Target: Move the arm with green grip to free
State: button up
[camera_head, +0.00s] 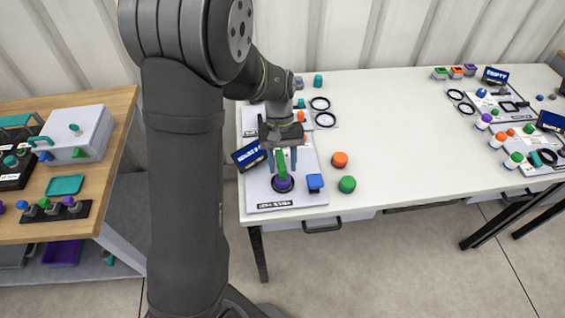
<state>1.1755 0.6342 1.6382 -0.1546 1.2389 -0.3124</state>
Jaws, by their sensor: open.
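An arm with a green grip (281,165) rises from a round purple and black base on a pale panel (262,203) at the white table's left front. The grip stands close to upright. My gripper (283,160) points down right over the green grip, with its fingers around or beside it; I cannot tell if they touch it. The fingers look apart. A dark display with pale text (249,155) stands at the panel's left edge; its words are too small to read. Any label reading "free" cannot be made out. My arm hides part of the panel's back.
An orange knob (340,159) and a green knob (347,184) stand on the table further right. The table's middle is clear; more panels (535,160) are at the right.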

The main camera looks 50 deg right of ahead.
jog(key=shift+a+f, duration=0.1)
jog(key=shift+f, duration=0.2)
grip_shut()
